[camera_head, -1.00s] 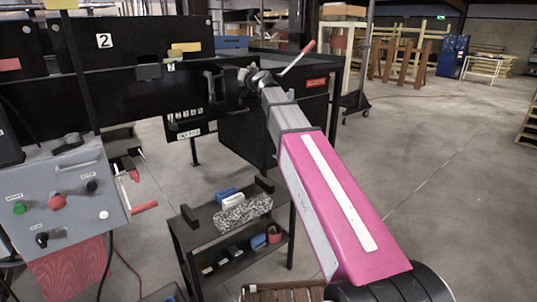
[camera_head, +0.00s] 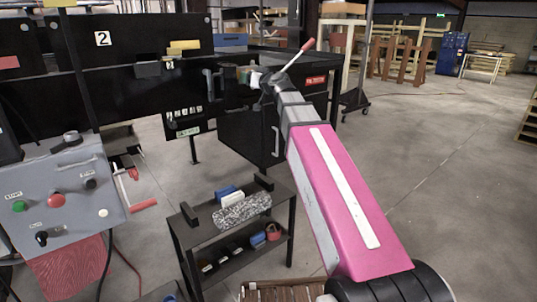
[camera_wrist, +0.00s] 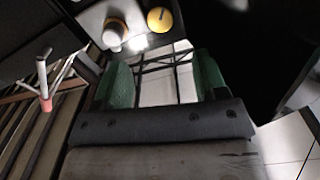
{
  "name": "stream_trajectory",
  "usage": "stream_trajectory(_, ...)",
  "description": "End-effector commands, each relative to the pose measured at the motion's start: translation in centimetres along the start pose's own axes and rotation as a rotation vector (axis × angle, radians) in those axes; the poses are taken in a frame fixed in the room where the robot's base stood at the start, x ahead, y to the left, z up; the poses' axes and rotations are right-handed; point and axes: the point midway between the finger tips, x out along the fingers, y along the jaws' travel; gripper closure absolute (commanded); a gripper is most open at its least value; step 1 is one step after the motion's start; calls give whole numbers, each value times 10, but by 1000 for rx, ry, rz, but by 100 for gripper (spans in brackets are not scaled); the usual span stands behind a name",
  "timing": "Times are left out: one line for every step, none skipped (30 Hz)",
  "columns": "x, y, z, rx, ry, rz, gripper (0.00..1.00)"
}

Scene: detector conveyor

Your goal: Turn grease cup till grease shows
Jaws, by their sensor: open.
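My gripper (camera_wrist: 165,76) is open in the wrist view, with green fingers wide apart and nothing between them. Beyond its left finger is a round whitish cup-like part with an orange-brown base (camera_wrist: 114,36). A round yellow part with a dark mark (camera_wrist: 159,19) sits to its right. I cannot tell for sure which of these is the grease cup, and no grease can be made out. In the head view my gripper (camera_head: 259,80) is at the right end of the black conveyor frame (camera_head: 120,88), its fingers partly hidden by the wrist.
A red-handled lever (camera_head: 297,56) sticks up close to my wrist. A grey control box (camera_head: 62,192) with buttons and a red-handled crank stands at left. A black cart (camera_head: 240,247) with blue, white and speckled items stands below.

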Motion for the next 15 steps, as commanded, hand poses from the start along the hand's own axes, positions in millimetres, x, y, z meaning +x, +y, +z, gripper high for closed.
stream_trajectory(-13,-1,1,0,1,1,34)
stream_trajectory(-14,0,3,1,-4,1,34)
stream_trajectory(-11,3,11,3,-23,2,34)
stream_trajectory(-11,4,17,5,-35,3,34)
stream_trajectory(-11,5,22,7,-46,4,34)
stream_trajectory(-12,7,28,8,-61,4,34)
stream_trajectory(-12,8,33,9,-72,6,34)
stream_trajectory(-12,10,38,12,-83,7,34)
stream_trajectory(-13,11,45,14,-98,8,34)
stream_trajectory(-14,12,50,15,-110,9,34)
stream_trajectory(-14,14,55,17,-121,10,34)
stream_trajectory(-15,15,61,20,-135,12,34)
stream_trajectory(-16,16,66,22,-146,13,34)
stream_trajectory(-17,18,71,23,-157,15,34)
stream_trajectory(-18,19,78,26,-173,16,34)
